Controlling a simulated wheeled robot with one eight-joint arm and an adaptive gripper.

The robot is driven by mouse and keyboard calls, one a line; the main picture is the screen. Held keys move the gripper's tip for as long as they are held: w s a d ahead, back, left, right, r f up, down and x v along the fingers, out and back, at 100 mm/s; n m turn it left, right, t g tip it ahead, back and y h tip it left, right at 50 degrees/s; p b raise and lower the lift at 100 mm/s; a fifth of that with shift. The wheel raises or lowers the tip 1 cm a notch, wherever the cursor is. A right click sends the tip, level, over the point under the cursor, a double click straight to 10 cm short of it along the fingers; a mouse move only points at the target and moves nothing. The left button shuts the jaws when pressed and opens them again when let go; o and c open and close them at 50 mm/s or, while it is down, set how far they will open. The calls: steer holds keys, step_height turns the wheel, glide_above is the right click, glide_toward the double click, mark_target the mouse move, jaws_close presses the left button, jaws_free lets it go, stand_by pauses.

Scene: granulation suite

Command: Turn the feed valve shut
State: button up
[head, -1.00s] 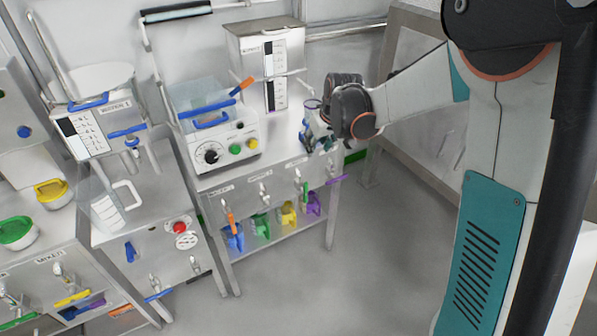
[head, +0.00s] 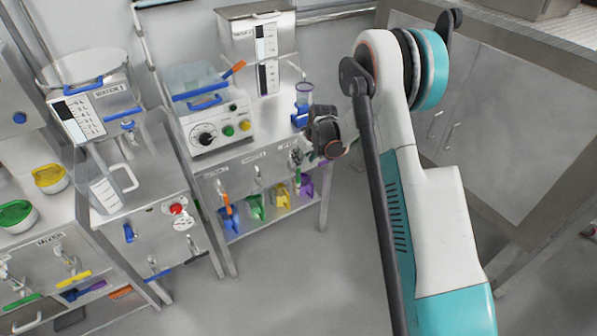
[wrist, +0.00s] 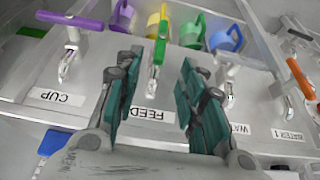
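The feed valve (wrist: 158,52) has a green lever, seen in the wrist view above the upside-down FEED label (wrist: 146,114). Its lever runs nearly up and down in that view, away from the panel label. My gripper (wrist: 162,62) is open, with one dark teal finger on each side of the feed valve's line. Nothing is held between the fingers, and I cannot tell whether either touches the lever. In the head view my gripper (head: 299,154) is at the right end of the bench front, where it hides most of the feed valve.
Beside the feed valve are the cup valve (wrist: 72,38) with a purple lever set crosswise and a grey-handled valve (wrist: 230,75). An orange-levered valve (wrist: 301,78) is farther right. Coloured jugs (head: 255,206) stand on the shelf below. A blue-based cup (head: 303,97) stands on the bench.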

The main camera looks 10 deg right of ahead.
steer(key=b, duration=0.3)
glide_above(299, 183)
steer(key=f, duration=0.9)
steer(key=shift+w+f, duration=0.15)
steer(key=shift+w, duration=0.2)
jaws_close()
